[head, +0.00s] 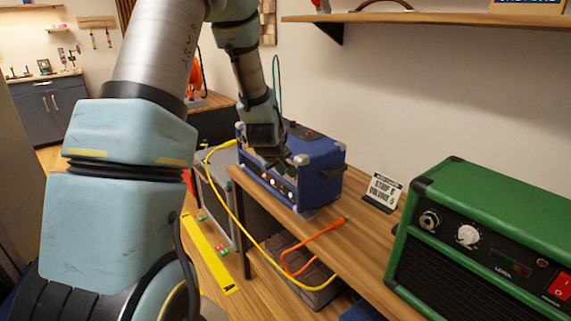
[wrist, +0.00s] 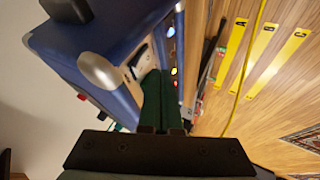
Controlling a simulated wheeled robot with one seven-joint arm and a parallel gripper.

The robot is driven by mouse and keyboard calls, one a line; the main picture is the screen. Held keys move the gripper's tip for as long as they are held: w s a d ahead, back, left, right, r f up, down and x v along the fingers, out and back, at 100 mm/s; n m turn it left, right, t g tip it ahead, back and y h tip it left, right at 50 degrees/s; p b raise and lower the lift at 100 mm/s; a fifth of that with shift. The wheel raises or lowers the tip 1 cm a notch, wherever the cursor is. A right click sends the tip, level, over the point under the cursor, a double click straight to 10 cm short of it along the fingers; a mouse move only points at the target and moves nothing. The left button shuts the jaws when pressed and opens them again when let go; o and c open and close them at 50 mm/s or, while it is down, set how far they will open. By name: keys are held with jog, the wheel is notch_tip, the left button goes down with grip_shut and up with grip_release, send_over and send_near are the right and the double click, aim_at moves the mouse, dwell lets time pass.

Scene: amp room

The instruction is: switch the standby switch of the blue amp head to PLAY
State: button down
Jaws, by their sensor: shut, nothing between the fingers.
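The blue amp head (head: 318,178) stands on the wooden bench, its front panel with several small lit lamps facing the lower left. My gripper (head: 277,163) is at the upper part of that front panel. In the wrist view the blue amp head (wrist: 75,48) fills the upper left. There my gripper (wrist: 160,76) is shut, its dark green fingers together and empty, with the tips close against the panel beside a pale plate. Whether they touch it is unclear. The standby switch and its position cannot be made out; the fingers cover part of the panel.
A green amp (head: 500,225) stands at the right end of the bench. A small lettered sign (head: 383,190) stands between the amps. A yellow cable (head: 233,205) and an orange cable (head: 300,246) hang by the bench front. A wall shelf (head: 440,17) runs above. Yellow floor strips (head: 208,252) lie left.

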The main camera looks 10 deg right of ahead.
jog(key=shift+w+d, duration=0.4)
jog(key=shift+d, duration=0.25)
jog(key=shift+w+d+r, duration=0.1)
jog(key=shift+d+r, duration=0.05)
jog(key=shift+d, duration=0.1)
jog(key=shift+r, duration=0.1)
jog(key=shift+r+p, duration=0.45)
jog(key=shift+r, duration=0.25)
